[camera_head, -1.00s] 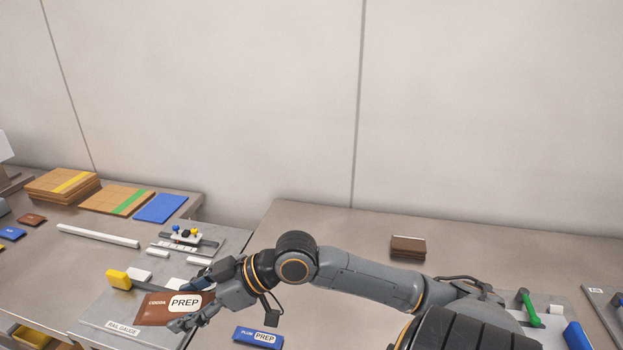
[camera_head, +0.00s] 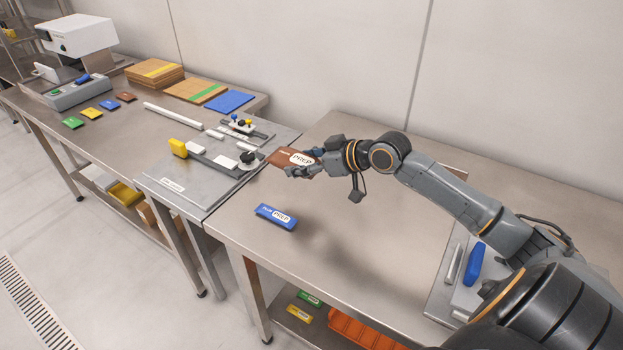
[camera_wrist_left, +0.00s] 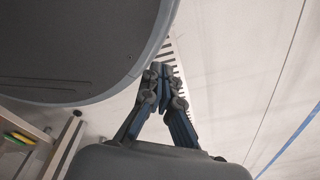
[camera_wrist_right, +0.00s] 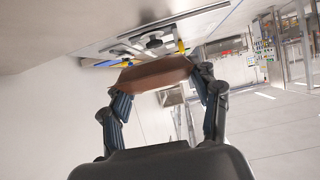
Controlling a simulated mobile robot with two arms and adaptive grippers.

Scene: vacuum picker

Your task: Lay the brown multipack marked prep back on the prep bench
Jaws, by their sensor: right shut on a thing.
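The brown multipack (camera_head: 279,157) with a white PREP label is held in my right gripper (camera_head: 297,167). In the right wrist view the brown multipack (camera_wrist_right: 155,74) sits between the two fingers, tilted. In the head view it is over the gap area between the grey rail gauge plate and the left end of the right-hand steel bench (camera_head: 330,240). I cannot tell its exact height. My left gripper (camera_wrist_left: 164,74) shows only in the left wrist view, its fingertips together and empty, away from the benches.
A blue pack (camera_head: 276,216) marked PREP lies on the right-hand bench near its front left. The rail gauge plate (camera_head: 165,186) with a yellow block and knobs is to the left. A tray with a blue object (camera_head: 474,264) lies at right. The bench middle is clear.

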